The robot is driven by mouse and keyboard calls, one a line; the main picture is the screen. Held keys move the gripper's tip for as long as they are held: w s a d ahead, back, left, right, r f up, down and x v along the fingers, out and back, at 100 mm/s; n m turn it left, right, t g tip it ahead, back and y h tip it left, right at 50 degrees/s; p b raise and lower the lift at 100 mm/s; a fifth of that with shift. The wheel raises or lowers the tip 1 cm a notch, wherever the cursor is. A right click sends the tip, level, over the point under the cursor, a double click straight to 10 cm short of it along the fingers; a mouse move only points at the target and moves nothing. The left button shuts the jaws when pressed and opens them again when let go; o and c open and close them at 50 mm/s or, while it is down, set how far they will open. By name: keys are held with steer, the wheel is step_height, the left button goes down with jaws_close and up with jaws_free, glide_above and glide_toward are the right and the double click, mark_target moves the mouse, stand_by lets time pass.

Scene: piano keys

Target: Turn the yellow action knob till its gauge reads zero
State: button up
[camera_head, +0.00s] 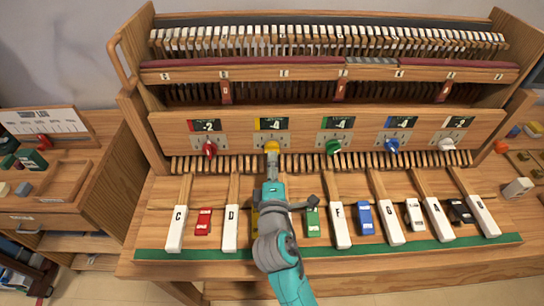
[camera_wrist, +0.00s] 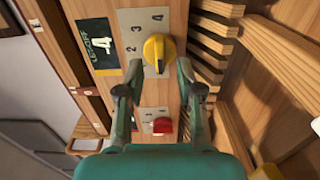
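The yellow knob (camera_head: 272,147) is on the upright wooden panel, second from the left. Its gauge (camera_head: 274,124) above it appears to read -4. In the wrist view the yellow knob (camera_wrist: 157,50) sits on a grey dial plate with numbers, beside its dark gauge (camera_wrist: 98,45). My gripper (camera_head: 271,170) is just below and in front of the knob. In the wrist view my gripper (camera_wrist: 158,75) is open, its two fingers spread to either side of the knob. Whether they touch it cannot be told.
A red knob (camera_head: 209,149) is left of the yellow one; green (camera_head: 333,147), blue (camera_head: 391,146) and white (camera_head: 446,144) knobs are to the right. Wooden slats run under the panel. Lettered white keys and coloured blocks lie below, under my arm.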

mark_target(272, 150)
steer(key=shift+w, duration=1.45)
jaws_close()
steer(key=shift+m, duration=3.6)
